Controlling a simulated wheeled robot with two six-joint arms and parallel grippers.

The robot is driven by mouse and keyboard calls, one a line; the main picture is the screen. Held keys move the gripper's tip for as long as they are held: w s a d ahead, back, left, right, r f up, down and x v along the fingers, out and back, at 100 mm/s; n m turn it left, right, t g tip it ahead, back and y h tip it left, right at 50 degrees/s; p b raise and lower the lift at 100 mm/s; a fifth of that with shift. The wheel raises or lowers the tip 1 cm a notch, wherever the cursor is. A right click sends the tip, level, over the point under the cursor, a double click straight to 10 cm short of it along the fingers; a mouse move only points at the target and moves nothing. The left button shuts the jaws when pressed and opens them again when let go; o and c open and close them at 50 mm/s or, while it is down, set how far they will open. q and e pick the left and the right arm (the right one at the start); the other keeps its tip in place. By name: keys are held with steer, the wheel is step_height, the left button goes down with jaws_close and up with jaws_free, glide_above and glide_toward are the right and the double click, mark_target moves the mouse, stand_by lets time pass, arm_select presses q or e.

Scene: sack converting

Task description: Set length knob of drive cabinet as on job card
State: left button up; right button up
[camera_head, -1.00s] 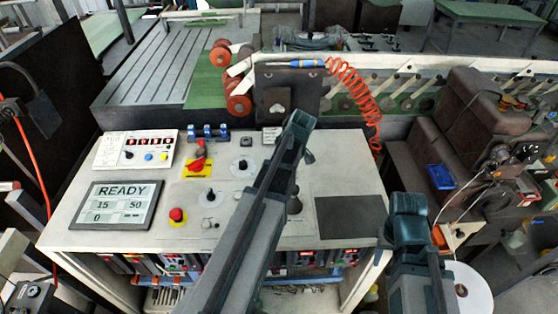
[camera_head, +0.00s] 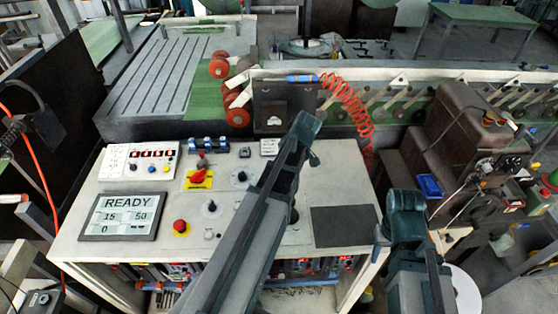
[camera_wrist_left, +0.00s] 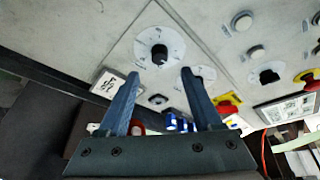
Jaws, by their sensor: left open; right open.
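The drive cabinet's sloping grey panel (camera_head: 130,245) lies in front of me, its middle covered by my left arm. In the left wrist view, my left gripper (camera_wrist_left: 161,73) is open, its fingers on either side below a black knob (camera_wrist_left: 159,54) on a round white dial. Contact cannot be told; nothing is held. That knob seems hidden behind my arm in the head view. Two other dial knobs (camera_head: 241,177) and (camera_head: 210,207) show there. The display (camera_head: 122,211) reads READY, 15, 50 and 0. My right gripper (camera_head: 405,203) is open at the panel's right edge. I cannot make out a job card.
A dark flat area (camera_head: 341,227) is at right. A coiled orange hose (camera_head: 350,105) hangs behind. Brown machinery (camera_head: 455,140) stands to the right.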

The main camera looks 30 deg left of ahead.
arm_select(q)
steer(key=p+v, duration=0.4)
steer(key=v, duration=0.2)
steer(key=shift+r+p, duration=0.2)
steer(key=shift+p, duration=0.15)
arm_select(e)
step_height(320, 180, up, 6)
arm_select(q)
steer(key=shift+d+f, duration=0.1)
steer(key=shift+d, duration=0.05)
arm_select(e)
steer(key=shift+f, duration=0.1)
